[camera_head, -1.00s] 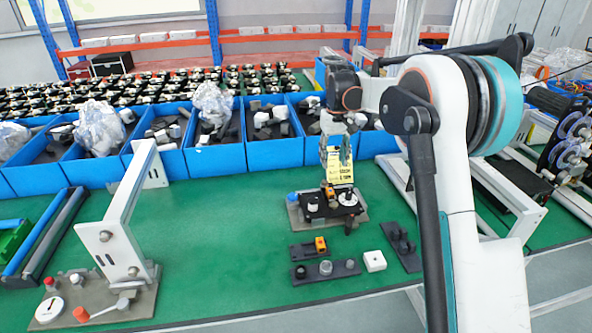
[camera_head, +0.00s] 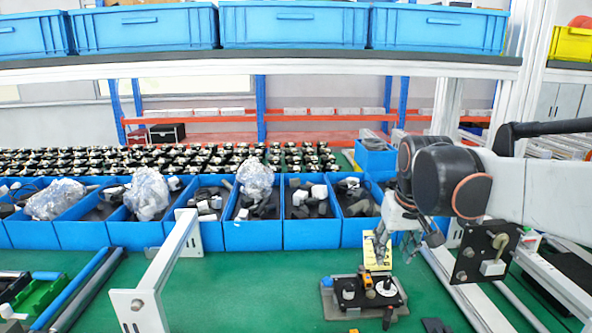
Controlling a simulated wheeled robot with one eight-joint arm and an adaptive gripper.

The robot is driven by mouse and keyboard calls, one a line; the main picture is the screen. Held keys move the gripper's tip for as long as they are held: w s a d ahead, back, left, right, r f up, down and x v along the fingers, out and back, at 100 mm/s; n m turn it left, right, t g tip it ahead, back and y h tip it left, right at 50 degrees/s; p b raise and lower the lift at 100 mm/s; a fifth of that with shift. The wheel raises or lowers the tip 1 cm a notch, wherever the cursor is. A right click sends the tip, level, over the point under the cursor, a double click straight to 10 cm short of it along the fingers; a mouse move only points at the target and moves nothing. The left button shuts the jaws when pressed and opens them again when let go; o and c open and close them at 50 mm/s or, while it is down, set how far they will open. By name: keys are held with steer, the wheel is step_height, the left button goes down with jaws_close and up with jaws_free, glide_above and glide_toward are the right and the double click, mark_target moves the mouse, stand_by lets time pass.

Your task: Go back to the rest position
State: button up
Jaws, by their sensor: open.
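My gripper (camera_head: 395,249) is at the right of centre, above and slightly behind a small dark fixture (camera_head: 402,304) on the green bench. Its fingers point down, spread apart, with nothing seen between them. The fixture carries a small orange part (camera_head: 367,283), a white round part (camera_head: 348,290) and a black-and-white part (camera_head: 387,286). The gripper is clear of these parts. A yellow card (camera_head: 378,256) stands behind the fixture, partly covered by the fingers. My arm reaches in from the right edge.
Several blue bins (camera_head: 252,236) with loose parts and clear bags line the bench's back. A white bracket (camera_head: 160,275) stands at left. A shelf (camera_head: 270,66) with blue crates crosses above. A metal frame (camera_head: 455,285) lies at right. Green surface (camera_head: 260,290) left of the fixture is bare.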

steer(key=s+f+t, duration=0.1)
steer(key=s+f, duration=0.2)
steer(key=s, duration=0.7)
steer(key=s+a+f+t, duration=0.1)
steer(key=s+f+t, duration=0.1)
steer(key=s, duration=0.8)
steer(key=shift+s+f+t, duration=0.25)
steer(key=shift+f+t, duration=0.05)
steer(key=shift+f, duration=0.45)
